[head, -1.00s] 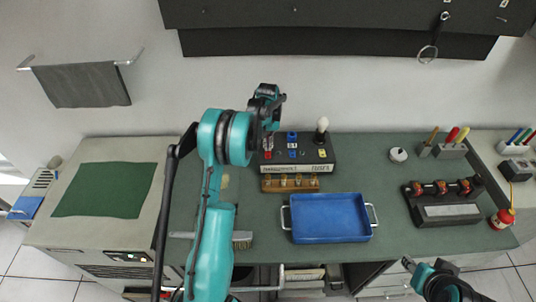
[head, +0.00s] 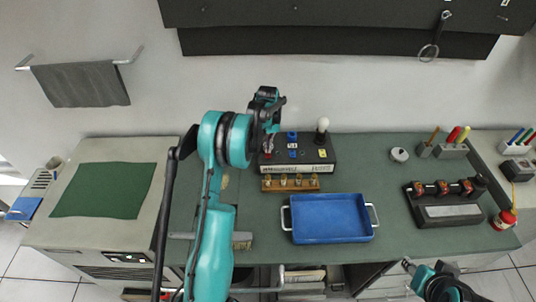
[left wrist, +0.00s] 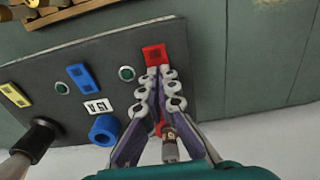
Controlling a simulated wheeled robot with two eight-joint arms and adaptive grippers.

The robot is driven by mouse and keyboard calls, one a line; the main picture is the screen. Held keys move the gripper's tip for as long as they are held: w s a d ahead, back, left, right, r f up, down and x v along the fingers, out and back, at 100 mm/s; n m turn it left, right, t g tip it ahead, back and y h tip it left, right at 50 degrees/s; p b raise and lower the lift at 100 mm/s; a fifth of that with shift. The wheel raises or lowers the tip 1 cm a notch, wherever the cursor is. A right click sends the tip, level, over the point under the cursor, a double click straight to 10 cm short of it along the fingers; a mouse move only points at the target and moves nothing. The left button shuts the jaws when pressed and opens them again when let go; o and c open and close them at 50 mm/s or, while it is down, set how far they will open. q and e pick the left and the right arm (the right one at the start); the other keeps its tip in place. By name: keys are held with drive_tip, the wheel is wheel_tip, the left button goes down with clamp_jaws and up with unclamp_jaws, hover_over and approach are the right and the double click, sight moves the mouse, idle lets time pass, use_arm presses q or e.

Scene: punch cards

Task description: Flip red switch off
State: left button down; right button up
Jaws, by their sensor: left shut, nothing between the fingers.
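The dark control panel (head: 318,160) stands at the back of the green bench. Its red switch (left wrist: 154,54) is a small rectangular rocker near the panel's edge in the left wrist view; the red switch also shows in the head view (head: 268,155). My left gripper (left wrist: 160,70) is shut and empty, with its fingertips right at the red switch's edge. I cannot tell whether they touch it. Its fingers partly hide another red part (left wrist: 160,128) of the panel. My right gripper (head: 408,265) is low at the right, away from the panel; its jaws are too small to read.
On the panel are a blue rocker (left wrist: 82,77), a yellow rocker (left wrist: 15,94), a blue knob (left wrist: 103,130) and a white-topped lever (head: 323,124). A wooden fuse rack (head: 290,186) and a blue tray (head: 330,220) lie in front. Free bench lies right of the panel.

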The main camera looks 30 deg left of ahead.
use_arm(q)
drive_tip(key=shift+r+p, duration=1.75)
drive_tip(key=shift+r, duration=1.75)
drive_tip(key=s+d+r+m+t+b, duration=0.2)
drive_tip(key=s+d+r+b, duration=0.15)
drive_tip(key=s+d, duration=0.25)
drive_tip(key=s+d+r+m+t+b, duration=0.1)
drive_tip(key=s+d+r+b, duration=0.2)
drive_tip(key=s+d+b, duration=0.3)
drive_tip(key=s+d+f+m+t+b, duration=0.1)
drive_tip(key=s+d+f+t+b, duration=0.1)
drive_tip(key=s, duration=0.6)
drive_tip(key=s+d+f+m+t+b, duration=0.2)
drive_tip(key=s+d+f+b, duration=0.2)
drive_tip(key=s+d+f, duration=0.3)
drive_tip(key=shift+s+d, duration=0.25)
drive_tip(key=shift+s, duration=0.65)
